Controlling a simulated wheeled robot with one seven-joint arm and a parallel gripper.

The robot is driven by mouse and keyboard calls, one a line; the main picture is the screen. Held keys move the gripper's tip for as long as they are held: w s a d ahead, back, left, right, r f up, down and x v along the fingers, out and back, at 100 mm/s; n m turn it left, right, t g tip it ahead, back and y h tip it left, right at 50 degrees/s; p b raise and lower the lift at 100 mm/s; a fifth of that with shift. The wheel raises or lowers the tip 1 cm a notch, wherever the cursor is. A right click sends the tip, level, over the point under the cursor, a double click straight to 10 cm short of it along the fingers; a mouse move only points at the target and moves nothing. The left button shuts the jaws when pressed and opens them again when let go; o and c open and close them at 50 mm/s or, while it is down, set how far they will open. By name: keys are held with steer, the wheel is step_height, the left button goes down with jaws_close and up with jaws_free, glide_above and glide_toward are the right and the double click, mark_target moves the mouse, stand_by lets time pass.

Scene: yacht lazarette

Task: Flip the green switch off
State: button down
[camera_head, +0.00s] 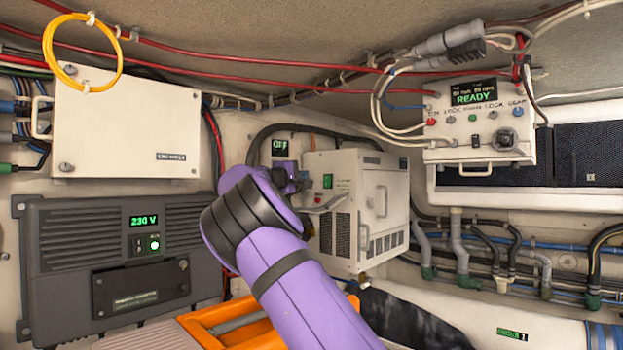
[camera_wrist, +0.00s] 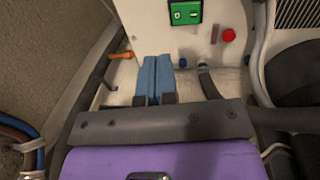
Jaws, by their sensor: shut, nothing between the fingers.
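The green switch (camera_head: 327,181) is a small green plate on the front of a white box (camera_head: 385,195) at the centre. In the wrist view the green switch (camera_wrist: 186,12) shows near the top edge, with white markings and its upper part cut off. My gripper (camera_wrist: 157,76) has its two blue fingertips side by side, shut and empty. They point towards the panel just below the switch in that picture, apart from the switch. In the head view my gripper (camera_head: 300,182) is just left of the switch, partly hidden by my purple wrist.
A small display reading OFF (camera_head: 280,147) is on the wall above my gripper. A red button (camera_wrist: 228,35) sits beside the switch. A dark 230 V unit (camera_head: 120,250) stands left, a READY control box (camera_head: 480,125) hangs right, and an orange case (camera_head: 235,320) lies below.

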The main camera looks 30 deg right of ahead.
steer(key=shift+r+v, duration=0.2)
steer(key=shift+v, duration=0.65)
steer(key=shift+r+v, duration=0.2)
steer(key=shift+v, duration=0.6)
steer(key=s+d+f+m+g+y, duration=0.3)
steer(key=s+d+f+y, duration=0.3)
steer(key=s+d, duration=0.45)
steer(key=s+f+m+y, duration=0.1)
steer(key=s+f+y, duration=0.3)
steer(key=s+f, duration=0.4)
steer(key=s+a+f+y, duration=0.2)
steer(key=s+a, duration=0.5)
steer(key=s, duration=0.5)
steer(key=s+a+f+t+y, duration=0.1)
steer(key=s+a+f+y, duration=0.2)
steer(key=s+a, duration=0.5)
steer(key=s+a+f+y, duration=0.3)
steer(key=s+a, duration=0.5)
steer(key=s, duration=0.8)
steer(key=shift+f+t, duration=0.3)
steer(key=shift+f, duration=0.25)
